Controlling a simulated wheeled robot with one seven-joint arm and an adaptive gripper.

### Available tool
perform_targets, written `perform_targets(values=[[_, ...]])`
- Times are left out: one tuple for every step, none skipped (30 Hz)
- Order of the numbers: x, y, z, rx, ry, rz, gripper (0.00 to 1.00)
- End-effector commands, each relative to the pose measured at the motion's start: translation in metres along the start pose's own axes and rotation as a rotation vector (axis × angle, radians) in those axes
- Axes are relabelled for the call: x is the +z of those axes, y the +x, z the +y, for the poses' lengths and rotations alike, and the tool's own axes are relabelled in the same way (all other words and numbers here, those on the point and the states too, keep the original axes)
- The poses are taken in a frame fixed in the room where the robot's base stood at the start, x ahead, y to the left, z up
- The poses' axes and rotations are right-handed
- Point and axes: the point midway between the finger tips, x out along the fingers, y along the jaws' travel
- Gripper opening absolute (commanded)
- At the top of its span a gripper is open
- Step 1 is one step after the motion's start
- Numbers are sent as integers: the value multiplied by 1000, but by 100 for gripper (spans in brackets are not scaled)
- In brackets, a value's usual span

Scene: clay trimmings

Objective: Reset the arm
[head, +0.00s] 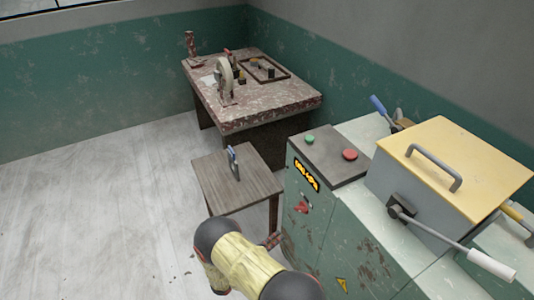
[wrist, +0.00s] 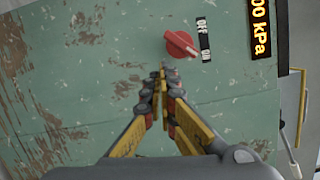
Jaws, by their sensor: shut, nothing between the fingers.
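My gripper (wrist: 162,82) points at the green front panel of the machine in the wrist view. Its yellow-sided fingers come together at the tips, shut with nothing between them. A red rotary knob (wrist: 180,45) with an OFF/ON label sits just beyond and right of the fingertips. The fingertips look apart from the knob. In the head view my yellow and black arm reaches up from the bottom edge, left of the machine (head: 350,235), and my gripper shows only as a small part beyond it. The knob (head: 302,206) also shows there.
A lit display reading kPa (wrist: 260,28) is above right of the knob. The machine bears green and red buttons (head: 350,154), a yellow lid (head: 470,150) and a lever (head: 490,264). A small wooden table (head: 215,180) and cluttered workbench (head: 285,105) stand behind. Floor at left is clear.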

Motion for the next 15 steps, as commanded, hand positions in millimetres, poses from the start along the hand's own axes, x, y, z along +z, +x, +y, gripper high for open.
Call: perform_targets(values=[[0,0,0,0,0,0,0],[0,0,0,0,1,0,0],[0,0,0,0,5,0,0],[0,0,0,0,13,0,0],[0,0,0,0,27,0,0],[0,0,1,4,51,1,0],[0,0,3,10,77,1,0],[-1,0,5,19,107,6,0],[-6,0,9,32,153,24,0],[-12,0,12,42,190,44,0],[-20,-1,16,51,223,69,0],[-36,-1,20,61,264,107,0],[-48,-2,23,67,295,138,0],[-59,-3,25,71,325,170,0],[-74,-5,26,73,364,213,0]])
